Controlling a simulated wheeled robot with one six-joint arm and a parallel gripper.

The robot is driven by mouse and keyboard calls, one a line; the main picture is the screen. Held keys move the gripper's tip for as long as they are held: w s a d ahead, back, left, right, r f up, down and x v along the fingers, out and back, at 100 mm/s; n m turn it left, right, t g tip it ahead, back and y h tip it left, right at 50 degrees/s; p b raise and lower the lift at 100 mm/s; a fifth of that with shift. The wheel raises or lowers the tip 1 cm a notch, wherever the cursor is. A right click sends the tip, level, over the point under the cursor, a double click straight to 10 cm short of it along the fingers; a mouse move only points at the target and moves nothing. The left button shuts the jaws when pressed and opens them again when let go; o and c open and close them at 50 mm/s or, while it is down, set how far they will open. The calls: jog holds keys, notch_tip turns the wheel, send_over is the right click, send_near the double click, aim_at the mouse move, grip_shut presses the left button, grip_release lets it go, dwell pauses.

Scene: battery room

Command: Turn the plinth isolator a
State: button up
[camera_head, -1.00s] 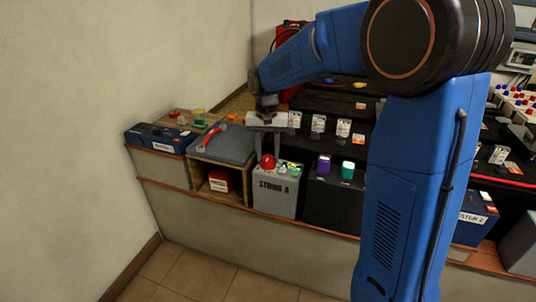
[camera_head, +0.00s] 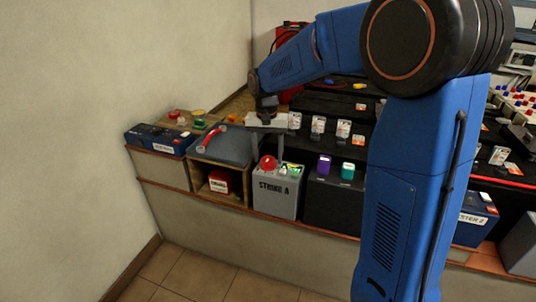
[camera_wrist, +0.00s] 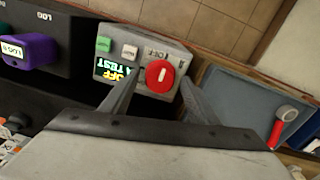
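The plinth isolator is a red round knob (camera_head: 268,163) on the grey box marked STRING A (camera_head: 277,189). In the wrist view the knob (camera_wrist: 159,75) shows a short white mark, with lettering beside it that seems to read OFF. A lit display (camera_wrist: 116,70) on the same face is partly hidden by a finger. My gripper (camera_head: 266,148) is above the box, fingers pointing down. In the wrist view my gripper (camera_wrist: 160,82) is open, its fingers on either side of the knob with visible gaps; contact is not seen.
A black box with purple (camera_head: 324,164) and teal (camera_head: 348,169) blocks stands close at right. A red block (camera_head: 220,181) sits in the wooden cubby. Bare floor lies in front.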

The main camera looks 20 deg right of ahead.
aim_at(267, 158)
notch_tip(267, 158, up, 17)
jog(key=shift+a+r, duration=0.2)
dwell(0.5)
jog(key=shift+w, duration=0.1)
jog(key=s+d+f+n+t, duration=0.1)
jog(key=s+f, duration=0.3)
jog(key=s, duration=0.7)
jog(key=s+d+f+n+t, duration=0.2)
jog(key=s+d+f, duration=0.2)
jog(key=s, duration=0.7)
jog(key=s+d+f+n+t, duration=0.2)
jog(key=s+f, duration=0.3)
jog(key=s, duration=0.6)
jog(key=shift+s+d+f, duration=0.25)
jog(key=shift+s+f, duration=0.1)
dwell(0.6)
